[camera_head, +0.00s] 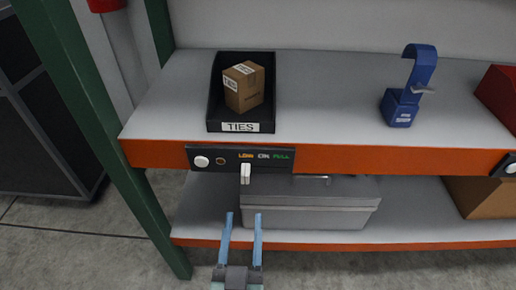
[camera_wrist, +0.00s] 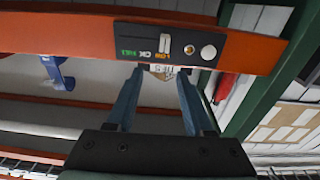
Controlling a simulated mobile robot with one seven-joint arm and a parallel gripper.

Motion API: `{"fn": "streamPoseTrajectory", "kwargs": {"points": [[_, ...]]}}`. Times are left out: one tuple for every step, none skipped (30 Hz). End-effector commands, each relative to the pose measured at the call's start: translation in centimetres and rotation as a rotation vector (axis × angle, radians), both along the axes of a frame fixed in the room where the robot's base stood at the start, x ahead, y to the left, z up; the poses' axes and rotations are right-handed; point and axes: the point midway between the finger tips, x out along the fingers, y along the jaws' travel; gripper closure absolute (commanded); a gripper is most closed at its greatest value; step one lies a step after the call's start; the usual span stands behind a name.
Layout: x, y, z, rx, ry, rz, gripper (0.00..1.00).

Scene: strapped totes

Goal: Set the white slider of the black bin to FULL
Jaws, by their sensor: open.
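The black bin (camera_head: 214,110) labelled TIES stands on the upper shelf and holds a brown carton (camera_head: 244,88). Below it, a dark panel (camera_head: 270,160) on the orange shelf edge reads LOW, OK, FULL. The white slider (camera_head: 245,173) sits at LOW, the left end of the marks. In the wrist view, which is upside down, the slider (camera_wrist: 164,43) stands beside LOW. My gripper (camera_head: 243,215) is open and empty, below and in front of the slider, apart from it. In the wrist view its fingertips (camera_wrist: 160,71) point towards the panel.
A white round knob (camera_head: 201,161) and a small brown-ringed button (camera_head: 221,161) are left of the marks. A grey lidded case (camera_head: 310,205) stands on the lower shelf behind my gripper. A green post (camera_head: 95,110) is at left. A blue tape dispenser (camera_head: 402,105) stands at right.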

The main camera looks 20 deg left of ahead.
Motion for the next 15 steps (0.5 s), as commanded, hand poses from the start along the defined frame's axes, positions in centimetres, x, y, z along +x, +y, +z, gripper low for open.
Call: {"fn": "streamPoseTrajectory", "kwargs": {"points": [[-0.8,0.3,0.7,-0.003,0.021,0.011,0.47],[-1.2,0.4,0.6,-0.004,0.029,0.016,0.47],[-1.6,0.6,0.4,-0.005,0.037,0.021,0.47],[-1.8,0.6,0.3,-0.006,0.042,0.024,0.47],[-2.0,0.7,0.2,-0.006,0.046,0.027,0.47],[-2.2,0.8,0.0,-0.007,0.05,0.03,0.47],[-2.3,0.8,-0.1,-0.006,0.051,0.031,0.47],[-2.2,0.9,-0.2,-0.007,0.052,0.032,0.47],[-2.1,0.9,-0.3,-0.007,0.052,0.033,0.47],[-1.9,1.0,-0.3,-0.007,0.052,0.033,0.47],[-1.6,1.0,-0.3,-0.007,0.051,0.032,0.47],[-1.2,1.1,-0.3,-0.007,0.05,0.032,0.47],[-0.9,1.2,-0.3,-0.007,0.05,0.032,0.47],[-0.5,1.4,-0.3,-0.007,0.049,0.032,0.47],[0.1,1.5,-0.2,-0.007,0.048,0.032,0.47]]}}
